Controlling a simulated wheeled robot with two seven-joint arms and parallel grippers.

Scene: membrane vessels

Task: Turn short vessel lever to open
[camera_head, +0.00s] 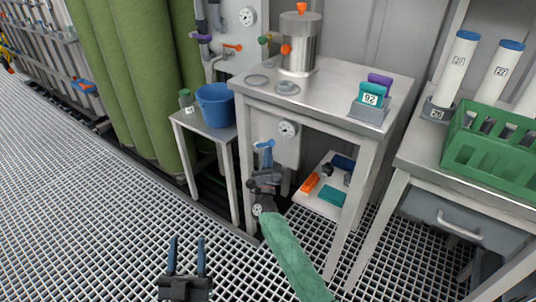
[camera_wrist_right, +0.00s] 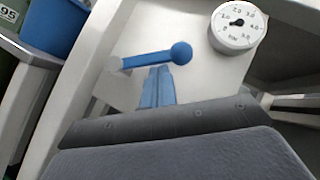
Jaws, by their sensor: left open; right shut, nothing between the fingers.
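A short metal vessel (camera_head: 299,45) with an orange top knob stands on the steel table. Below the tabletop, a pale panel (camera_wrist_right: 205,82) carries a blue lever (camera_wrist_right: 150,59) with a ball knob. The lever lies nearly level in the right wrist view, its knob to the right. My right gripper (camera_wrist_right: 159,72) is shut and empty, its fingertips just under the lever's middle; I cannot tell whether they touch. In the head view the right gripper (camera_head: 264,152) largely hides the lever. My left gripper (camera_head: 187,242) is open and empty above the floor grating, away from the table.
A round gauge (camera_wrist_right: 237,27) sits right of the lever. A blue bucket (camera_head: 215,104) stands on a small side table at left. The steel table's legs and low shelf (camera_head: 318,205) are close to my right arm. A green rack (camera_head: 490,150) stands on the right bench.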

